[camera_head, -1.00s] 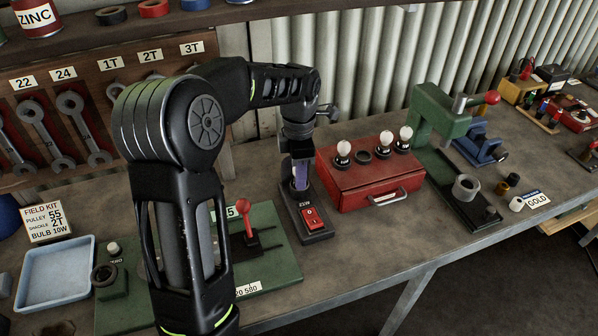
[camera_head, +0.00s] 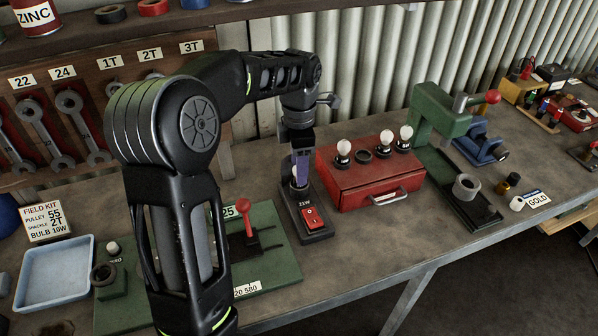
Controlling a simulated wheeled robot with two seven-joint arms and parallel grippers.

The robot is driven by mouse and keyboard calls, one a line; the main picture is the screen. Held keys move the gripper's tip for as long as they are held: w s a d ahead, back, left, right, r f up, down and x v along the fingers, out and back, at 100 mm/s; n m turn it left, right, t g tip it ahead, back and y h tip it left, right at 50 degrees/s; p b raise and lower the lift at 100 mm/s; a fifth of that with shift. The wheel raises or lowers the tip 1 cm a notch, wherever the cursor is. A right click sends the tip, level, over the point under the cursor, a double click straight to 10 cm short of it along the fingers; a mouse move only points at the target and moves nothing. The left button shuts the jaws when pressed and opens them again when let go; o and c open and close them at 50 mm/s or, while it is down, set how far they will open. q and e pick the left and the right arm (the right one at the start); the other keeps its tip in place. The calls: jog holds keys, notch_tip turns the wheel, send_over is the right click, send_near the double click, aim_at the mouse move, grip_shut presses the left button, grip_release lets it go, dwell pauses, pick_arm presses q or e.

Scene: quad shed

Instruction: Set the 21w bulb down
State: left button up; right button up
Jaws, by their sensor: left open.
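My left gripper (camera_head: 300,171) points down over a black stand (camera_head: 317,237) with a red switch and a 21W label. It is open. A pale bulb (camera_head: 297,181) shows between or just behind the fingers, at the back of this stand; it is small and partly covered, so I cannot tell whether the fingers touch it. A red metal box (camera_head: 345,197) stands just right of the gripper. My right gripper is not in view.
A green board (camera_head: 270,262) with a red-knobbed lever (camera_head: 246,222) lies left of the stand. A blue tray (camera_head: 58,274) and a field kit card (camera_head: 48,223) are at far left. A green press (camera_head: 437,118) stands right of the red box. The front bench right of centre is clear.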

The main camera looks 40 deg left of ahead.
pick_arm(q)
notch_tip(320, 180, up, 6)
jog(key=shift+f, duration=0.15)
notch_tip(320, 180, up, 4)
jog(key=shift+f+p, duration=0.1)
jog(key=shift+p, duration=0.7)
